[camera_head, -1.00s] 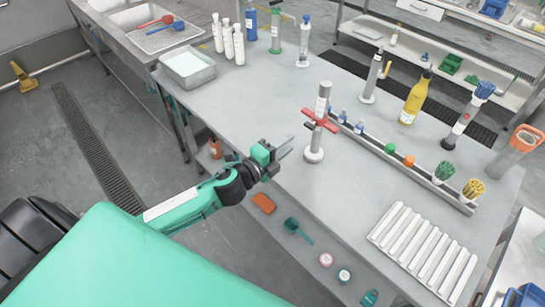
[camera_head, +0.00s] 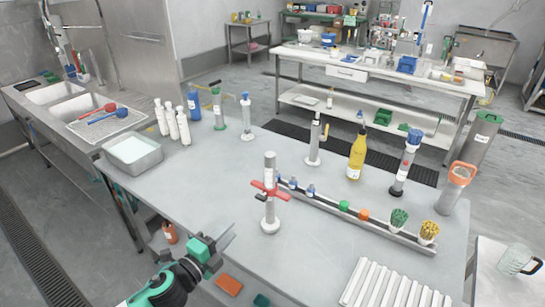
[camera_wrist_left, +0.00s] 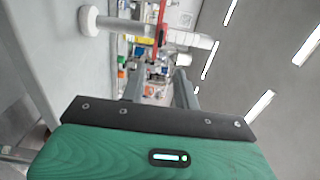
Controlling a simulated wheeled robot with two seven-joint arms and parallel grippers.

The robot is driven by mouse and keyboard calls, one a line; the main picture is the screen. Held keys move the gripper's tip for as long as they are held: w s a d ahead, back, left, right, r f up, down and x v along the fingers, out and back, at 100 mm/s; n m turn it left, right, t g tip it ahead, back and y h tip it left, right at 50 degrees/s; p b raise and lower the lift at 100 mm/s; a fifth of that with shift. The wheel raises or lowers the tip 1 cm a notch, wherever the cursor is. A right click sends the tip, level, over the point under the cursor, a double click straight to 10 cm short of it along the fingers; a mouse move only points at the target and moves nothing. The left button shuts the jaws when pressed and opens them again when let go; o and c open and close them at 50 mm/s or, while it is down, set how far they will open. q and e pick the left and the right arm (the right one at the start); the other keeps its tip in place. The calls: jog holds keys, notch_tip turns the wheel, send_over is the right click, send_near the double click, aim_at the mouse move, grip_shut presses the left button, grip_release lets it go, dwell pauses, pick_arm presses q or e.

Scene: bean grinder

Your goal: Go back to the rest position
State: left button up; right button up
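My left gripper (camera_head: 229,237) is at the near edge of the grey table (camera_head: 330,240), to the left of the bean grinder and apart from it. The left wrist view shows its two fingers (camera_wrist_left: 160,85) spread with a gap and nothing between them. The white bean grinder (camera_head: 270,215) with its red crossbar handle stands upright on the table. It also shows sideways at the top of the left wrist view (camera_wrist_left: 187,40), beyond the fingers. My right gripper is not in view.
A long rack (camera_head: 350,220) with small bottles and brushes runs behind the grinder. A yellow bottle (camera_head: 356,160) stands farther back. A metal tray (camera_head: 133,153) and white bottles (camera_head: 172,122) are at the left. White strips (camera_head: 390,288) lie near right. The table left of the grinder is clear.

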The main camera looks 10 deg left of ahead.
pick_arm(q)
jog(key=s+a+f+n+g+y, duration=0.3)
jog(key=s+f+n+g+y, duration=0.5)
jog(key=s+n, duration=0.5)
jog(key=s+d+f+n+g+h, duration=0.1)
jog(key=s+d+f+n+g, duration=0.1)
jog(key=s+n+g, duration=0.3)
jog(key=s+d+f+n+h, duration=0.1)
jog(key=s+d+f+n, duration=0.15)
jog(key=s, duration=0.45)
notch_tip(320, 180, down, 32)
jog(key=g, duration=0.2)
jog(key=s+a+f, duration=0.2)
jog(key=s+f, duration=0.7)
jog(key=s+a+f+g, duration=0.1)
jog(key=s+a+f, duration=0.1)
jog(key=s+f, duration=0.8)
jog(key=shift+m, duration=0.45)
jog(key=shift+s+f, duration=0.1)
